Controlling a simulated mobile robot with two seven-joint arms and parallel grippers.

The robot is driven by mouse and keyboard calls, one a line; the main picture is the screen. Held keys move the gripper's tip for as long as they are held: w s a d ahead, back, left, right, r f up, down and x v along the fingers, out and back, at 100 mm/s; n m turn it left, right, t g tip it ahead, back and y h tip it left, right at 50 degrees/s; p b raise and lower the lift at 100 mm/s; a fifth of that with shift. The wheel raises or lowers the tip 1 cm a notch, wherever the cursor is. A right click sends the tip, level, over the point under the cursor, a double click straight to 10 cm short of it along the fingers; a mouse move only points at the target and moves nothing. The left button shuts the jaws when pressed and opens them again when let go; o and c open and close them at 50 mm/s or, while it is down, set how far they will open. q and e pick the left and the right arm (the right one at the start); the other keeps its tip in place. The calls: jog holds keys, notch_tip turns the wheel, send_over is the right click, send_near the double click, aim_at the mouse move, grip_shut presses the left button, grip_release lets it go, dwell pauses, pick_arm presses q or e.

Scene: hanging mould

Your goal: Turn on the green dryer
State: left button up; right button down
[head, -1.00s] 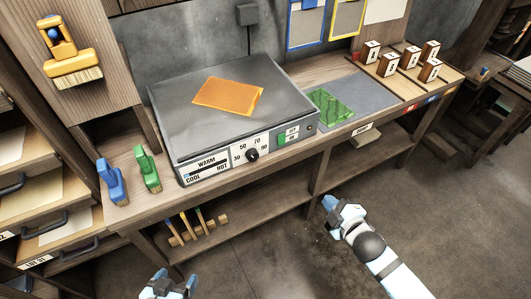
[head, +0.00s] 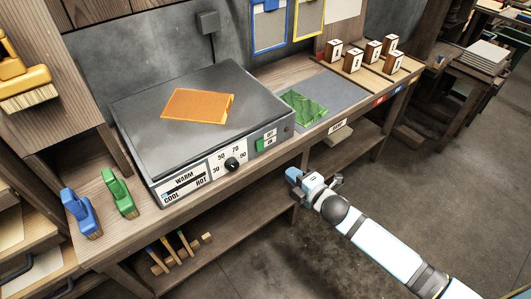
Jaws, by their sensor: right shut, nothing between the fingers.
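My left gripper is out of view.
A green sheet (head: 304,108) lies on a grey mat (head: 335,92) right of the box. Several wooden blocks (head: 352,60) stand on a board farther right. Brushes (head: 170,252) lie on the lower shelf. The floor (head: 350,160) before the bench is open.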

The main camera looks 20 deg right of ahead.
aim_at(261, 149)
jog(key=x, duration=1.2)
jog(key=shift+w+a, duration=0.15)
jog(key=shift+w, duration=0.25)
jog(key=shift+w+a, duration=0.1)
jog(key=shift+w, duration=0.1)
